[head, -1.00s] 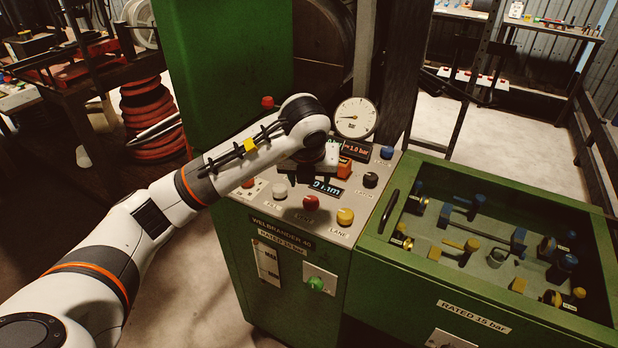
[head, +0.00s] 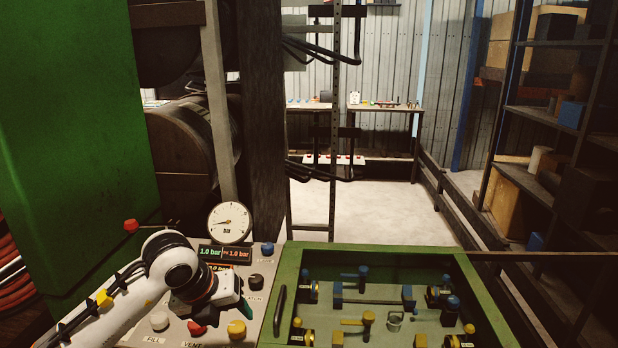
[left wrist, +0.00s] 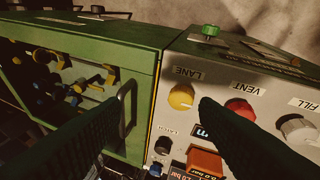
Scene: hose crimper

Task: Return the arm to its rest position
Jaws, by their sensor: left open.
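My left arm (head: 120,300) reaches in from the lower left in the head view, over the sloped grey control panel (head: 262,290). My left gripper (head: 244,308) hangs over the panel, above the yellow LANE button (head: 237,329). In the left wrist view my left gripper (left wrist: 165,98) has its two dark fingers spread apart with nothing held. The yellow button (left wrist: 181,96) shows between them in the picture, and the red VENT button (left wrist: 240,108) is beyond the right-hand finger. Whether the fingers touch the panel cannot be told. My right gripper is not in view.
A round gauge (head: 230,222) and lit displays (head: 210,252) stand behind the gripper. A green-framed tray (head: 380,247) of fittings, with a dark handle (head: 280,308), adjoins on the right. A tall green cabinet (head: 70,130) rises at left. Open floor (head: 390,205) lies beyond.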

